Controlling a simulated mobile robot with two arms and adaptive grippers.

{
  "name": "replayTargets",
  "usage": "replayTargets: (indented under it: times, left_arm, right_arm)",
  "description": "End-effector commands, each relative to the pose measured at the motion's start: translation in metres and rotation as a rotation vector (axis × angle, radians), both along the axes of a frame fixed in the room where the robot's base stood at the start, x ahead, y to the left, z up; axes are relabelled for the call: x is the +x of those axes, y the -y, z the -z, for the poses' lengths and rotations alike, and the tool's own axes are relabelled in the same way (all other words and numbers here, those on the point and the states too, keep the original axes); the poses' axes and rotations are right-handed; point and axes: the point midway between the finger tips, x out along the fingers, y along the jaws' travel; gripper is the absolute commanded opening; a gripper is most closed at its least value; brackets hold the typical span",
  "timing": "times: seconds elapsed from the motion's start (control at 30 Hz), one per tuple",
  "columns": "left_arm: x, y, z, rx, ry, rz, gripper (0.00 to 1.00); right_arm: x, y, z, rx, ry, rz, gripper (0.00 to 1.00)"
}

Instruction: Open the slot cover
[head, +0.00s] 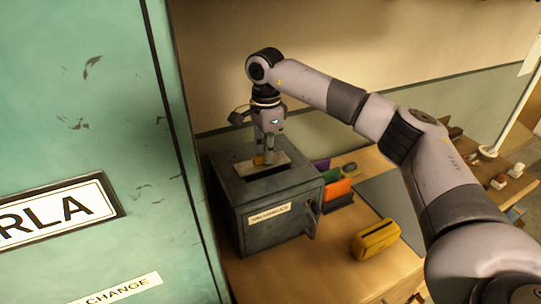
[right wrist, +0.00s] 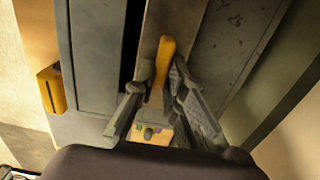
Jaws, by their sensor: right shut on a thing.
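A dark grey metal box (head: 275,225) with a paper label on its front stands on the wooden table. On its top is a pale slot cover (head: 283,158) with a dark slot opening (head: 268,173) along its near side. In the right wrist view the slot (right wrist: 131,45) is a black strip beside the cover (right wrist: 185,22). A yellow tab (right wrist: 164,60) stands on the cover. My right gripper (head: 265,160) points down over the box top, its fingers (right wrist: 160,78) shut on the tab from both sides. My left gripper is not in view.
A teal panel (head: 100,110) with lettered signs stands close at the left. Purple, orange and green items (head: 335,188) stand right of the box. A yellow case (head: 375,240) and a grey mat (head: 392,203) lie farther right. A wall rises behind the box.

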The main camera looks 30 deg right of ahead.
Motion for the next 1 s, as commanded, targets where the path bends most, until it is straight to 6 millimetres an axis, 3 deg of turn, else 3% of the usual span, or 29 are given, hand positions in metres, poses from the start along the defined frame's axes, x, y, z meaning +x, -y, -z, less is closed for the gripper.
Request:
replayTargets:
  times: [0.2,0.53,0.57,0.6,0.83,1.0]
  left_arm:
    - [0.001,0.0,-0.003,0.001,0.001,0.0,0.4]
    - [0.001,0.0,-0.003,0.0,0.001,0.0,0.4]
    - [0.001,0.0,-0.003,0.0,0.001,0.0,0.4]
    - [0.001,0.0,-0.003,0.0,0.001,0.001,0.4]
    - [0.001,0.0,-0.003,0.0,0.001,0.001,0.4]
    - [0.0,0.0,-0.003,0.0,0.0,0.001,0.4]
  right_arm:
    - [0.019,0.0,-0.002,0.001,0.002,0.0,0.0]
    - [0.021,0.001,-0.001,0.0,0.002,-0.001,0.0]
    - [0.02,0.001,-0.001,0.0,0.002,-0.001,0.13]
    - [0.02,0.001,-0.001,0.0,0.002,-0.001,0.15]
    - [0.02,0.001,-0.001,0.0,0.001,0.0,0.31]
    - [0.02,0.001,-0.001,0.0,0.001,0.0,0.32]
